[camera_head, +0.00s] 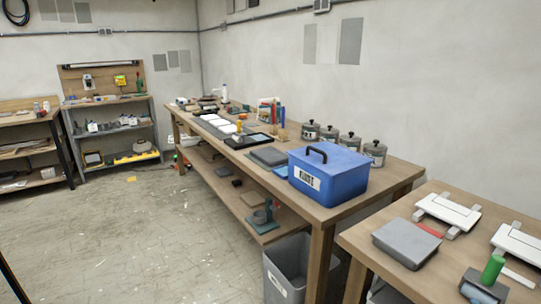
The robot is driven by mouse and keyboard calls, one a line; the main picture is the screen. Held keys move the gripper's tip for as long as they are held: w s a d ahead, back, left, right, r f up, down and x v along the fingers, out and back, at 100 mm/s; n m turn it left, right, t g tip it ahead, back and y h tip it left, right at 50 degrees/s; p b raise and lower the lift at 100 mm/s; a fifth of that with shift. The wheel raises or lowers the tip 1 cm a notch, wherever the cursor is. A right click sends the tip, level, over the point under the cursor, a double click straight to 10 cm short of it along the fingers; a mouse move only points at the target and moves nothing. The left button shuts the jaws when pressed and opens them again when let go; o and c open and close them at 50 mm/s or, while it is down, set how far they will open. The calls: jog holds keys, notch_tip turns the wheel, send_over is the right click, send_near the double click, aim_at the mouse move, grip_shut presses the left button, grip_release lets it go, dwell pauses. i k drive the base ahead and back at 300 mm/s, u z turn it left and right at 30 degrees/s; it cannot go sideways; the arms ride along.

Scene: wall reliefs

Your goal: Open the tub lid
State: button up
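A blue tub (324,182) with a white label on its front stands on the long wooden workbench, near the bench's right end. Its blue lid (338,157) lies flat on top and looks closed. A dark arched handle (317,152) stands up from the lid's left part. My gripper is not in this view, so its state and its distance from the tub cannot be seen.
Several grey lidded pots (375,152) stand behind the tub along the wall. A grey flat case (268,157) lies left of it. A grey bin (287,268) stands under the bench's right end. The concrete floor (130,235) at left is open.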

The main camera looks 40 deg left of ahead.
aim_at(333, 160)
jog(key=u, duration=0.9)
jog(key=i, duration=1.25)
jog(key=u, duration=0.35)
